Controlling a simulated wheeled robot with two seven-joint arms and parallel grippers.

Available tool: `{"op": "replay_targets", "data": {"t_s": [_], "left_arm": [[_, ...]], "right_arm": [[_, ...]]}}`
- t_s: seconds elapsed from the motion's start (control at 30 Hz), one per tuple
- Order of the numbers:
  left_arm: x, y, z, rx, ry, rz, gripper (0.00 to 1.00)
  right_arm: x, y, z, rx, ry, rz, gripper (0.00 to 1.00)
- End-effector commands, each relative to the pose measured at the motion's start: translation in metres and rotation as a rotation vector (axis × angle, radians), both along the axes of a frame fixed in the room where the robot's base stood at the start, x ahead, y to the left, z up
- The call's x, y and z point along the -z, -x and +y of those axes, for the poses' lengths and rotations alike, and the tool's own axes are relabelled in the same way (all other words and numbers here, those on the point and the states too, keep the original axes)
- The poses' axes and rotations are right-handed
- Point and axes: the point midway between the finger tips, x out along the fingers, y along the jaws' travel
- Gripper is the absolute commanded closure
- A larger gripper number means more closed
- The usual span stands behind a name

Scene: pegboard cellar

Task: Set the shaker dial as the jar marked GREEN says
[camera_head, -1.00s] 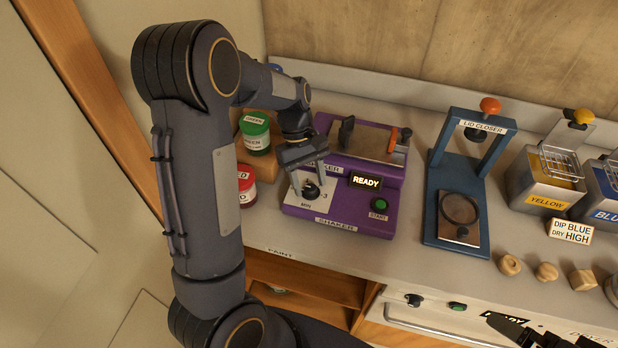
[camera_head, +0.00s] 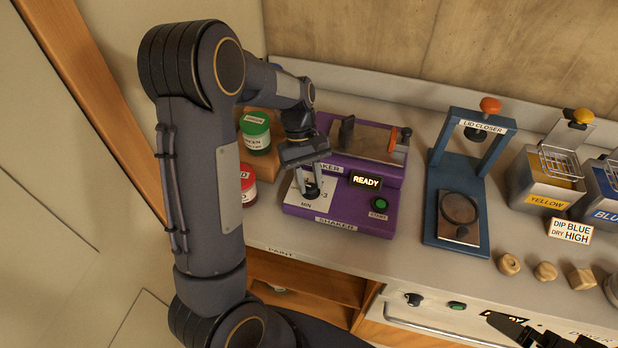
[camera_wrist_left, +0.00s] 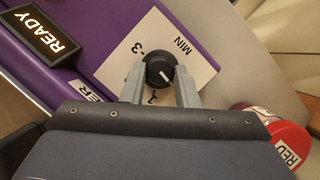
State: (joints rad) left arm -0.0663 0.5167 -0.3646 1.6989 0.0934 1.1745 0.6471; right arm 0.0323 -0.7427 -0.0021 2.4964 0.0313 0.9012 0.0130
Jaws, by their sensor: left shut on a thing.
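The shaker (camera_head: 337,224) is a purple machine with a lit READY display and a green START button. Its black dial (camera_wrist_left: 160,71) sits on a white plate marked MIN and 3, with another mark partly hidden by my gripper. A short pale line on the dial points to the lower right in the left wrist view. My left gripper (camera_head: 311,189) reaches down over the plate and is shut on the dial, one finger on each side. The jar marked GREEN (camera_head: 255,134) stands left of the shaker with a green lid; I cannot read any setting on it.
A blue lid closer (camera_head: 462,200), a yellow bin (camera_head: 546,187) and a blue bin (camera_head: 604,187) are to the right. Wooden knobs lie near the front edge. A dark part, perhaps my right gripper, shows bottom right.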

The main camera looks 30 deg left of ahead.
Motion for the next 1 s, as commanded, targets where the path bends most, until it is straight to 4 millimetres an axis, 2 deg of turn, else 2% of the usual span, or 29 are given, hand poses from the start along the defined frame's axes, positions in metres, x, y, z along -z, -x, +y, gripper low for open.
{"op": "replay_targets", "data": {"t_s": [0.4,1.0], "left_arm": [[-0.001,-0.003,-0.002,0.356,0.0,0.001,0.95],[-0.001,-0.005,-0.008,0.928,-0.001,-0.001,0.95]], "right_arm": [[-0.009,0.0,0.0,0.0,0.0,0.0,0.0],[-0.013,0.0,0.0,0.0,0.0,0.0,0.0]]}}
